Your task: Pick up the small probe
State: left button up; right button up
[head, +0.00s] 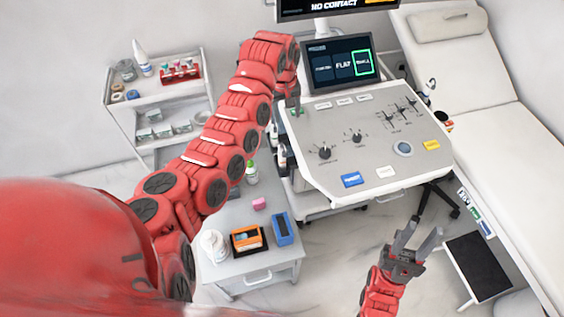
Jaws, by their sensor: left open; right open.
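The console (345,170) of an ultrasound cart stands in the middle of the head view. Its small screen (342,62) shows several tiles, with the right one outlined in green. I cannot make out the small probe with certainty. Small dark and white parts (431,86) show at the console's right edge, and dark parts (283,152) at its left edge, partly hidden by my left arm. My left gripper (294,110) points down at the console's upper left corner, open, its fingertips small and unclear. My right gripper (418,236) is open and empty, below the console's right front.
A white trolley (160,92) with bottles and boxes stands at the left. A low side table (232,272) holds a white jar, an orange box and a blue box. An examination couch (500,140) and a black-topped step (478,266) are at the right. Open floor lies below the console.

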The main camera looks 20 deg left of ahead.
aim_at(282, 152)
pick_arm(q)
jog(key=s, duration=0.1)
jog(key=s+f+g, duration=0.1)
jog(key=s, duration=0.1)
jog(key=shift+a+f+g+y, duration=0.3)
jog(key=shift+a, duration=0.05)
notch_tip(282, 152, down, 8)
jog(key=b, duration=0.4)
jog(key=shift+w+a+r, duration=0.1)
jog(key=shift+w, duration=0.05)
jog(key=shift+f, duration=0.65)
notch_tip(282, 152, down, 4)
jog(key=p, duration=0.3)
jog(key=shift+r+p, duration=0.1)
jog(key=shift+p, duration=0.2)
jog(key=shift+f, duration=0.85)
grip_shut()
